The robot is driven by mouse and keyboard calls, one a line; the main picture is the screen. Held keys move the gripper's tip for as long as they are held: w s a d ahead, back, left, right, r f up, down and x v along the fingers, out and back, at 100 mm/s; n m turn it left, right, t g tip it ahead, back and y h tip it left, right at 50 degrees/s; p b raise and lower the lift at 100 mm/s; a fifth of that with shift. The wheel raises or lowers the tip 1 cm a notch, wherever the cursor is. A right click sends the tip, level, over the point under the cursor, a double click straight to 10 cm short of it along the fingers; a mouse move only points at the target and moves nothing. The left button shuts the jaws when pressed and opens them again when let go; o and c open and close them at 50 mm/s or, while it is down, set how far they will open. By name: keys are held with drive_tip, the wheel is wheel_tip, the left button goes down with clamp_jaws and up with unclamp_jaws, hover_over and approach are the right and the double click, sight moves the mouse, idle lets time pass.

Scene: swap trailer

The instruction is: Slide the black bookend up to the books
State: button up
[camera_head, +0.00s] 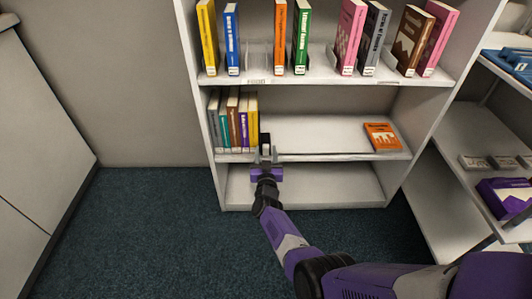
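A row of upright books (233,122) stands at the left end of the middle shelf, with a yellow book at its right end. The small dark thing just right of the yellow book looks like the black bookend (265,140). It stands close to the books; whether it touches them is too small to tell. My gripper (266,154) is at the front of that shelf, right at the bookend, and hides its lower part. The two fingers show slightly apart, but whether they are closed on the bookend cannot be seen.
An orange book (382,136) lies flat at the right of the middle shelf (325,134), with bare shelf between it and my gripper. The bottom shelf (320,185) is empty. Another shelf unit (465,135) stands at the right.

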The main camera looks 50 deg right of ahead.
drive_tip(key=p+v, duration=0.4)
drive_tip(key=v, duration=0.4)
drive_tip(key=shift+p, duration=0.4)
drive_tip(key=shift+w, duration=0.1)
